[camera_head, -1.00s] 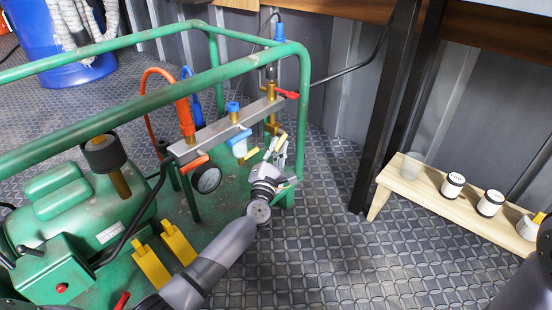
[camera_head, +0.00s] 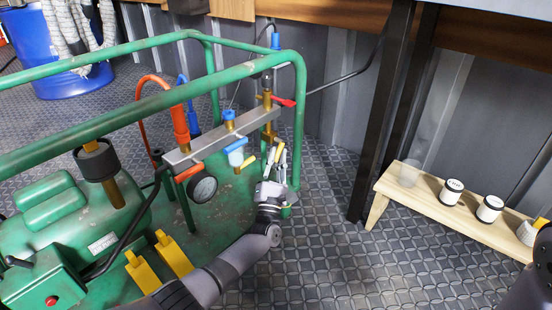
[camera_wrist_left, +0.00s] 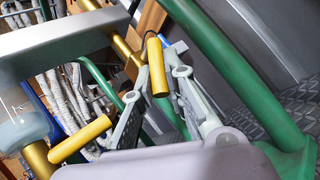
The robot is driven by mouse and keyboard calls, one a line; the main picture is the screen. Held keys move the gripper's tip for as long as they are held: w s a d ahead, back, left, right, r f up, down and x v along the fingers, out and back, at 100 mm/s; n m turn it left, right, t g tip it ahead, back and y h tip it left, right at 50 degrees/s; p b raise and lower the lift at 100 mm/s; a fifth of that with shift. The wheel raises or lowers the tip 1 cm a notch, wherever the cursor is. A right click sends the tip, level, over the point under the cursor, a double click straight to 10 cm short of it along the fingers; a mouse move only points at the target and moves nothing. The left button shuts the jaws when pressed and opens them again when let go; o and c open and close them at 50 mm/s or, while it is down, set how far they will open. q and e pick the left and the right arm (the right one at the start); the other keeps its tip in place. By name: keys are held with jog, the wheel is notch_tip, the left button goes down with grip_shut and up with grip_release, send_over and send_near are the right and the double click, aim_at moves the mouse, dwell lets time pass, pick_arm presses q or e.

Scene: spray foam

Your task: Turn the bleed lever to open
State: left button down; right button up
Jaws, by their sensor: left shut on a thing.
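A yellow lever handle (camera_head: 279,152) stands at the right end of the grey manifold (camera_head: 226,135). It also shows in the left wrist view (camera_wrist_left: 157,66), between the finger ends. My left gripper (camera_head: 274,160) is around this handle and shut on it. The gripper also fills the lower middle of the left wrist view (camera_wrist_left: 158,85). A second yellow handle (camera_head: 247,161) sits under the clear bowl, apart from the fingers; it is larger in the left wrist view (camera_wrist_left: 80,139). Which yellow handle is the bleed lever carries no readable label. My right gripper is out of view.
A green tube frame (camera_head: 299,120) surrounds the manifold, with a post close to my left gripper's right side. A wooden bench (camera_head: 455,217) with small containers stands right.

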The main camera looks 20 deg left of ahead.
pick_arm(q)
jog(key=shift+f, duration=0.1)
jog(key=c, duration=1.6)
grip_release()
jog(key=shift+v, duration=3.75)
